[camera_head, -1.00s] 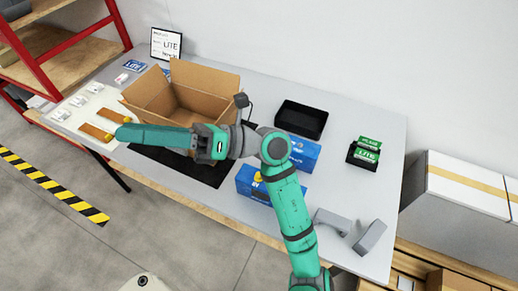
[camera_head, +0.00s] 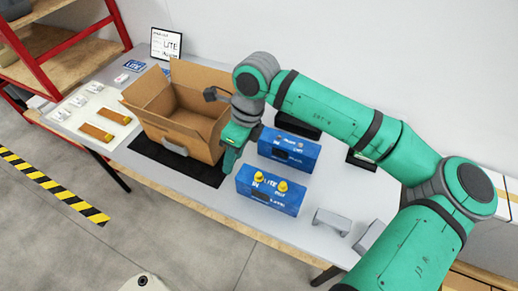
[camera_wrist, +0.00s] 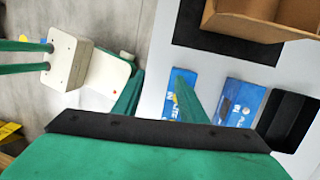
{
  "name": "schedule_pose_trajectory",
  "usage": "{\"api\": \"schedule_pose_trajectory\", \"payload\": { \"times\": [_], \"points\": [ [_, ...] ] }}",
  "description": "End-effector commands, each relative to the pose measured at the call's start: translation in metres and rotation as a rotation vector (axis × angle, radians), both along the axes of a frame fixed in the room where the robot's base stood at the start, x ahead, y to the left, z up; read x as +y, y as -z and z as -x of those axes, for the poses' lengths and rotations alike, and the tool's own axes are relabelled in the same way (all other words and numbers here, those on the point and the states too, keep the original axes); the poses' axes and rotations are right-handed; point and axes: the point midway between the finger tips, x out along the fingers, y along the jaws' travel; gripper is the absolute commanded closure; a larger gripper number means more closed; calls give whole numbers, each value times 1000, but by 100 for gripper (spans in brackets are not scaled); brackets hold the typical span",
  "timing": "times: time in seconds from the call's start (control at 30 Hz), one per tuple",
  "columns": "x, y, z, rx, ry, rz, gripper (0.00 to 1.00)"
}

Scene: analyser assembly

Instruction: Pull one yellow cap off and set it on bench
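A blue analyser box (camera_head: 268,199) stands near the bench's front edge in the head view. Two yellow caps sit on its top, a left one (camera_head: 258,177) and a right one (camera_head: 282,186). My gripper (camera_head: 229,160) hangs beside the open carton, left of and behind this box, apart from the caps. In the wrist view its two green fingers are spread with nothing between them (camera_wrist: 158,97). One finger partly covers a blue box (camera_wrist: 184,82) there. A second blue box (camera_head: 290,150) stands behind the first in the head view.
The open cardboard carton (camera_head: 180,120) stands on a black mat (camera_head: 160,157) left of my gripper. Grey brackets (camera_head: 332,222) lie right of the near blue box. A black tray (camera_head: 296,125) is partly hidden by my arm. Bare bench (camera_head: 225,195) shows left of the near box.

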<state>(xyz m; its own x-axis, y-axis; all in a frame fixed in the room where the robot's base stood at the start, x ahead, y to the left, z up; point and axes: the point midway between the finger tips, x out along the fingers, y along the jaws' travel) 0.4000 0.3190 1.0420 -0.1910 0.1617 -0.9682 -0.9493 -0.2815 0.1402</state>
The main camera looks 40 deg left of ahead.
Motion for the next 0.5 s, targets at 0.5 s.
{"api": "schedule_pose_trajectory", "payload": {
  "times": [0.5],
  "points": [
    [-41,12,-55,-189,37,170,62]
  ]
}}
